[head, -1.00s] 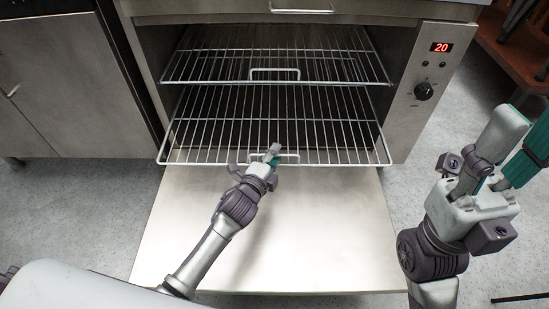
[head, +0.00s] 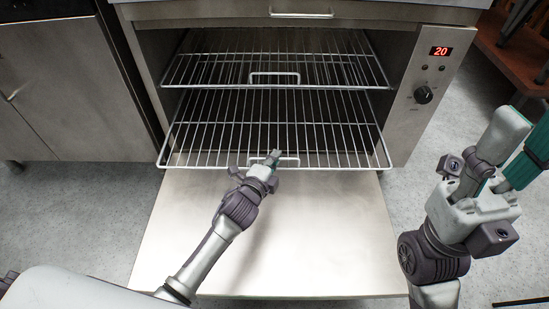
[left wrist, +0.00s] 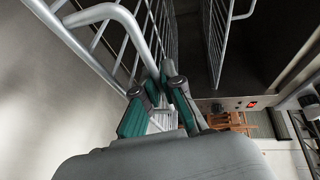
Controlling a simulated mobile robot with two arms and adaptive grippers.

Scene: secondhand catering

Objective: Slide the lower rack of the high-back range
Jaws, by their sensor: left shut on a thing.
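The high-back range (head: 400,130) stands ahead with its oven open. Its lower rack (head: 275,125) is a wire grid that sticks out of the oven, with its front bar above the lowered door. A small wire loop handle (head: 290,160) is at the middle of that front bar. My left gripper (head: 272,157) is shut on the handle. In the left wrist view, the teal-padded fingers (left wrist: 164,95) meet at the bent handle bar (left wrist: 148,45). My right gripper (head: 510,150) is open and empty at the right, away from the range.
The upper rack (head: 275,65) sits above the lower one, with its own loop handle. The open oven door (head: 300,230) lies flat below the racks. A steel cabinet (head: 60,90) stands at the left, and a brown wooden table (head: 515,60) at the upper right.

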